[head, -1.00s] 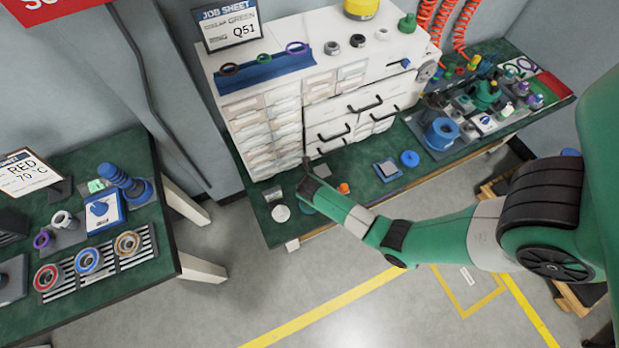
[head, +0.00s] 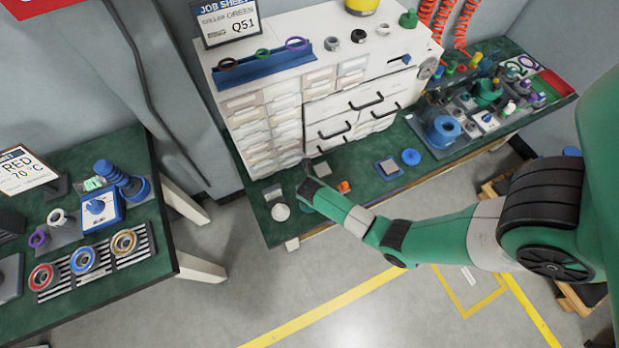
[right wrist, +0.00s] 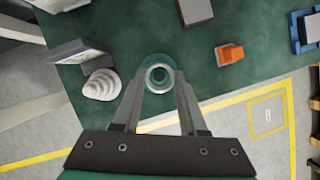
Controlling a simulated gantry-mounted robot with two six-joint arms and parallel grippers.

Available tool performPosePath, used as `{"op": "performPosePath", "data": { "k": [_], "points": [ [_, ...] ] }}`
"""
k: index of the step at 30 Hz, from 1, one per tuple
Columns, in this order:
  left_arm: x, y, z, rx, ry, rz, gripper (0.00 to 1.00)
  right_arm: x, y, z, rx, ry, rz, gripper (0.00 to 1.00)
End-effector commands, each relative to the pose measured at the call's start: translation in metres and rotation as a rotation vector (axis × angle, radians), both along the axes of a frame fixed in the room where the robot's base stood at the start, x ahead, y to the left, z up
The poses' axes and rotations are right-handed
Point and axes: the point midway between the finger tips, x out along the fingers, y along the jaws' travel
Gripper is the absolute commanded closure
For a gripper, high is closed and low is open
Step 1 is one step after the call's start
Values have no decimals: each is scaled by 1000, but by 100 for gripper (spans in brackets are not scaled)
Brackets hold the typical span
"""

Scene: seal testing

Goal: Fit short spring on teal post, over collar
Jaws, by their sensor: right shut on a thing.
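In the right wrist view, a round teal piece (right wrist: 158,58), which looks like the teal post's base, sits on the green bench. A pale grey ring with a dark teal middle, which looks like the short spring (right wrist: 158,74), shows over it between my fingertips. My right gripper (right wrist: 159,80) is shut on this ring. From above I cannot tell how far down it sits or whether it is over the collar, which I cannot make out. In the head view my right gripper (head: 307,185) hides most of the post. My left gripper is not in view.
A white stepped piece (right wrist: 102,85) stands close left of the post, by a tilted grey panel (right wrist: 78,51). An orange block (right wrist: 229,53) lies to the right. A white drawer cabinet (head: 330,90) rises behind. The bench's front edge is close.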

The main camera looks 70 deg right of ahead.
Motion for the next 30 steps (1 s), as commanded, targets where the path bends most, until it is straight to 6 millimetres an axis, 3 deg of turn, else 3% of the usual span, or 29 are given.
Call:
{"op": "performPosePath", "data": {
  "k": [30],
  "points": [
    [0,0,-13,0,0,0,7,0,0,-23,0,0,0,100]
  ]
}}
